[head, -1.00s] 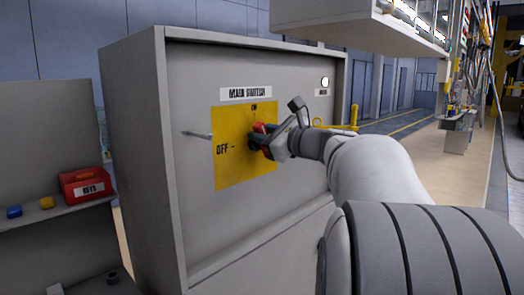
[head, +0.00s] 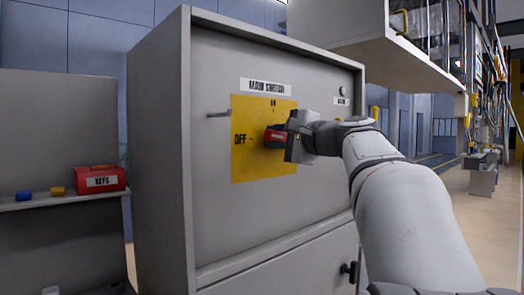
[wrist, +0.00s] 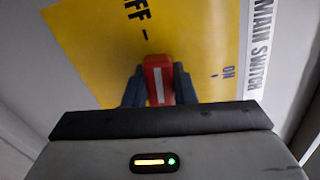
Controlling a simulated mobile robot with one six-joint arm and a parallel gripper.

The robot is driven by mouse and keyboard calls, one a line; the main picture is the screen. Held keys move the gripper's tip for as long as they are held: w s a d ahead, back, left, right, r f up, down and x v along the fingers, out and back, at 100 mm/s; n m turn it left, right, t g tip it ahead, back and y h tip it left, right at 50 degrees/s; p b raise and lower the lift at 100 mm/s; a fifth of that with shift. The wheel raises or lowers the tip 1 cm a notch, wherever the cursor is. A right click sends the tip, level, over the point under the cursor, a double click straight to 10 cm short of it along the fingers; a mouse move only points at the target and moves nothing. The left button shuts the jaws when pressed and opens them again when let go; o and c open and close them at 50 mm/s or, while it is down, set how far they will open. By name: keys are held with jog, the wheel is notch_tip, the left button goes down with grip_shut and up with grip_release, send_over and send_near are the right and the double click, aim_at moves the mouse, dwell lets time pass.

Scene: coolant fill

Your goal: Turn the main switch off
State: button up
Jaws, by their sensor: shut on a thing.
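The main switch is a red handle (head: 275,134) on a yellow plate (head: 262,168) with ON at the top and OFF at the left. My gripper (head: 283,142) is shut on the handle; its body hides part of it. In the wrist view the red handle (wrist: 158,82), with a white stripe, sits between my two dark fingertips. The stripe points roughly towards the OFF mark (wrist: 145,34), and the ON mark (wrist: 214,75) lies off to the right. The MAIN SWITCH label (head: 266,86) is above the plate. The small round lamp (head: 343,91) at the upper right looks grey and unlit.
A thin rod (head: 219,114) sticks out left of the plate. A red KEYS box (head: 98,179) stands on a shelf at the left with a blue and a yellow piece. A cabinet door handle (head: 348,269) is low right. An overhead cabinet (head: 380,55) hangs at the right.

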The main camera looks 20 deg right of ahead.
jog(key=shift+f+n+b, duration=0.5)
jog(key=shift+n+b, duration=0.5)
jog(key=o, duration=1)
jog(key=shift+r, duration=0.1)
jog(key=v, duration=0.8)
jog(key=shift+a, duration=0.1)
